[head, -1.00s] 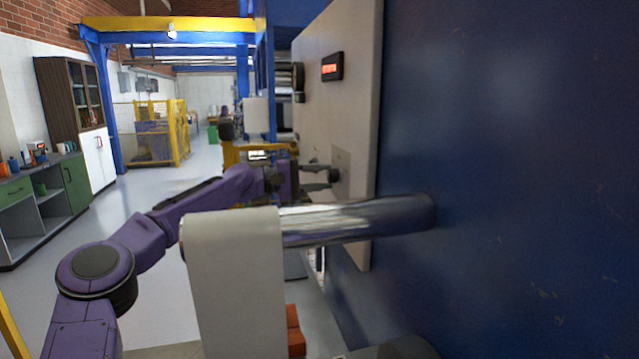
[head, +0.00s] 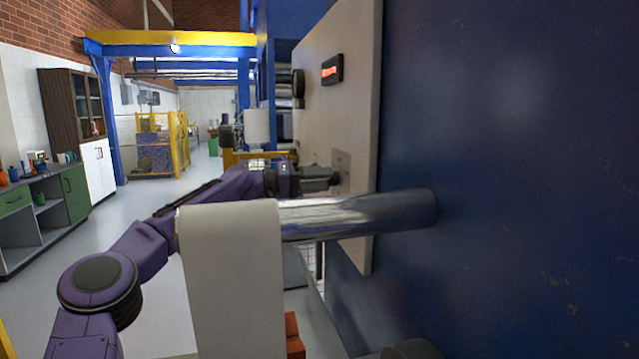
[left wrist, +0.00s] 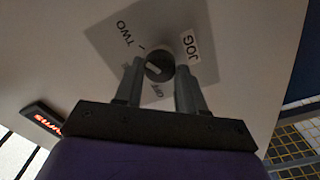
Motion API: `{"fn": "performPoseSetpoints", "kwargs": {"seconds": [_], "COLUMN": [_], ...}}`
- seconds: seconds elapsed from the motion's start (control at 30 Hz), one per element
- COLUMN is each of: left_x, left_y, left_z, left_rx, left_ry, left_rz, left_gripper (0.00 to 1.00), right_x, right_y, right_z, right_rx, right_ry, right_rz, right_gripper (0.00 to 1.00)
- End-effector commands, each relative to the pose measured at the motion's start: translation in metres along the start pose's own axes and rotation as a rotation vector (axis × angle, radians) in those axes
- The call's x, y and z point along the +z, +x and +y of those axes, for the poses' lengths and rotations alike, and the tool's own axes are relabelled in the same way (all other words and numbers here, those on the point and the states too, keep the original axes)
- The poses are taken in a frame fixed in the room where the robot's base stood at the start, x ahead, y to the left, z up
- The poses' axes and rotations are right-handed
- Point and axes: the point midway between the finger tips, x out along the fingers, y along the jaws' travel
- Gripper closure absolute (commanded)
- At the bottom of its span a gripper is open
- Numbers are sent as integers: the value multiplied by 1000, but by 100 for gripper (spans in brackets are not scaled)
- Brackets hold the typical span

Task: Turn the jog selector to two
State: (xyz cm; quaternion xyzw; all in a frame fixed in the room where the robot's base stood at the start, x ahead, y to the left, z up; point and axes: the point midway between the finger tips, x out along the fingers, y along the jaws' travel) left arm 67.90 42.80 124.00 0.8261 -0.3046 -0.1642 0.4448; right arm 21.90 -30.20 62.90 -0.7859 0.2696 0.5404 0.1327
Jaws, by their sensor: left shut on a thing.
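The jog selector is a small round dark knob (left wrist: 160,67) on a grey square plate (left wrist: 118,25) on a pale panel. In the left wrist view the plate carries a "JOG" label, the word "TWO" and other lettering partly covered by a finger. A light mark shows on the knob, but I cannot tell which word it points to. My left gripper (left wrist: 158,80) is shut on the knob, one finger on each side. In the head view this gripper (head: 325,178) reaches the plate (head: 342,165) from the left; the knob is hidden there. My right gripper is out of view.
A shiny metal roller (head: 355,215) with a white wrapped end (head: 232,280) sticks out from the blue machine wall (head: 500,180), in front of my left forearm. A red-lit display (head: 331,70) is on the panel above. Open floor lies to the left.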

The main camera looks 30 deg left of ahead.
Motion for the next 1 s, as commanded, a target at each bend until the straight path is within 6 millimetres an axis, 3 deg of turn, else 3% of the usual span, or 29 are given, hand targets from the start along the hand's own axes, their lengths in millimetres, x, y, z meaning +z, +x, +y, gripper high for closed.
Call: {"fn": "performPoseSetpoints", "kwargs": {"seconds": [0.57,0.6,0.67,1.0], "left_x": [-1,-1,-1,0], "left_y": [0,0,0,-5], "left_z": [1,1,1,0], "left_rx": [1,1,1,1], "left_ry": [33,33,32,31], "left_rz": [2,2,2,2], "left_gripper": [91,54,35,35], "right_x": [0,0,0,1], "right_y": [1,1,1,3], "right_z": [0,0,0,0], "right_rx": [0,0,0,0], "right_ry": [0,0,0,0], "right_rz": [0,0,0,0], "right_gripper": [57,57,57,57]}}
